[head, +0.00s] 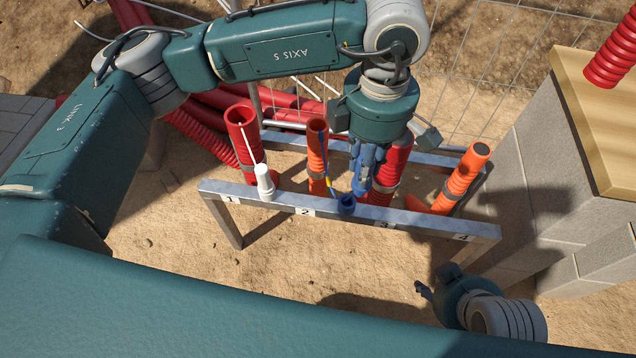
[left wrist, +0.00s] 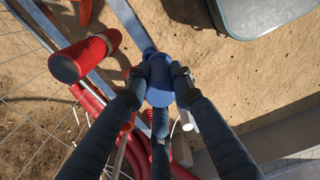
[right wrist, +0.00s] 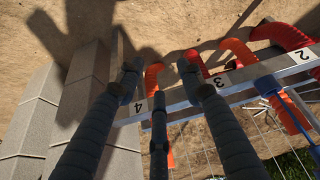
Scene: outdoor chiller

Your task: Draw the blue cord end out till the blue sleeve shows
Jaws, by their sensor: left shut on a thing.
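The blue cord end (head: 347,204) is a short blue plug at the front rail, between labels 2 and 3. My left gripper (head: 361,188) comes down from above and is shut on it. In the left wrist view, the blue end (left wrist: 160,82) sits between the two fingertips. A thin strand with yellow and blue parts (head: 330,185) runs from the orange duct (head: 317,150) behind label 2 towards the blue end. I cannot make out a separate blue sleeve. My right gripper (right wrist: 160,76) is open and empty, in front of the rail near label 4.
A grey metal frame (head: 405,218) holds several red and orange ducts. A white cord end (head: 264,183) stands at label 1. A grey block wall (head: 540,150) with a wooden top stands on the right. Wire fencing lies behind. Bare sand is in front.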

